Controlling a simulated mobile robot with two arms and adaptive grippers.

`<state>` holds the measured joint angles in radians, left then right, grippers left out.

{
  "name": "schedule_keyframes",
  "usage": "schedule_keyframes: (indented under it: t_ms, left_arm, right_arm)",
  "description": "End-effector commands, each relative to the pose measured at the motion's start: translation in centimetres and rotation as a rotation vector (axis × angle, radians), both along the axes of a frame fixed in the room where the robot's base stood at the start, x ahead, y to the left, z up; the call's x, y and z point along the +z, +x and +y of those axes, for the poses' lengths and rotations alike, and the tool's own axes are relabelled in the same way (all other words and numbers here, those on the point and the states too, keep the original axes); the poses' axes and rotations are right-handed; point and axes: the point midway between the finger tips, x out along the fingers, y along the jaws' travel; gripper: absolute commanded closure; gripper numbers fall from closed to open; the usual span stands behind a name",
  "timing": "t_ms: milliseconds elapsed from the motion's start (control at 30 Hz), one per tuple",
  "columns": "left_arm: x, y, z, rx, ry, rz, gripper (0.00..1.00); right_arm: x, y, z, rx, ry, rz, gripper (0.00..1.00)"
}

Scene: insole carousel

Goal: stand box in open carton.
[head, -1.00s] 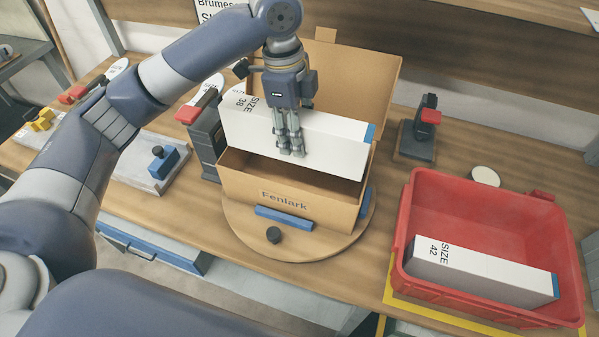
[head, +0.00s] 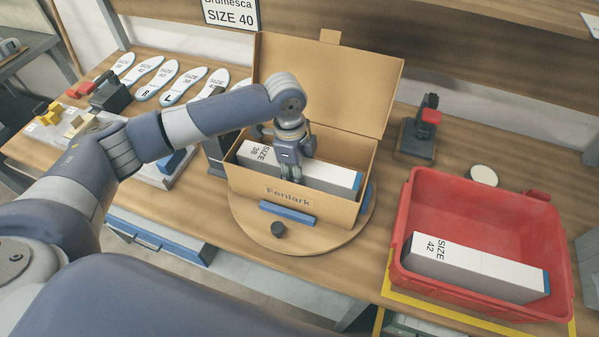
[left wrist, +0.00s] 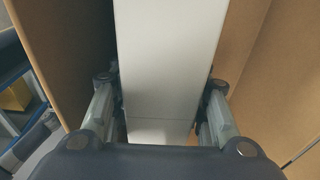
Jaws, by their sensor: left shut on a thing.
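My left gripper (head: 290,175) reaches down into the carton and is shut on the box. In the left wrist view the fingers (left wrist: 160,120) lie along both sides of the white box (left wrist: 165,60), with brown carton walls beside it. The box's lower part and the carton floor are hidden. My right gripper is not in view.
The carton sits on a round wooden turntable (head: 300,242) with a black knob. A red bin (head: 490,215) at the right holds a SIZE 42 box (head: 475,268). Insoles (head: 170,80) lie at the back left. A black and red device (head: 420,130) stands behind the bin.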

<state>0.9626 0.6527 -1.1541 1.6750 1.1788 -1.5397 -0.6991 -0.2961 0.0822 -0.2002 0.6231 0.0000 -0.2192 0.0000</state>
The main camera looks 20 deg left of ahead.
Motion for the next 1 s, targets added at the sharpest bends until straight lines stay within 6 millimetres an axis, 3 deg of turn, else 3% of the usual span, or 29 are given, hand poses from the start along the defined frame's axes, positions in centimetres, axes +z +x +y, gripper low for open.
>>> schedule_keyframes:
  t_ms: [200, 233, 300, 733, 1000]
  left_arm:
    - [-0.2, 0.0, 0.0, 0.000, -0.001, 0.000, 0.86]
    - [-0.2, 0.0, 0.0, 0.000, 0.000, -0.001, 0.54]
    - [-0.2, 0.0, 0.0, 0.000, 0.000, -0.001, 0.39]
    - [0.3, 0.1, 0.0, 0.000, -0.001, -0.002, 0.39]
    - [5.1, 0.2, 0.6, 0.000, -0.001, -0.006, 0.39]
  right_arm:
    - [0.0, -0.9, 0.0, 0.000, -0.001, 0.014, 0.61]
    - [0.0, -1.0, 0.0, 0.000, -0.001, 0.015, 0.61]
    - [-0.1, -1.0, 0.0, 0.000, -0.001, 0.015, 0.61]
    - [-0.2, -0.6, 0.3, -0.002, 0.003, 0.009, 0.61]
    - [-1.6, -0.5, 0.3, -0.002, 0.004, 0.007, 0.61]
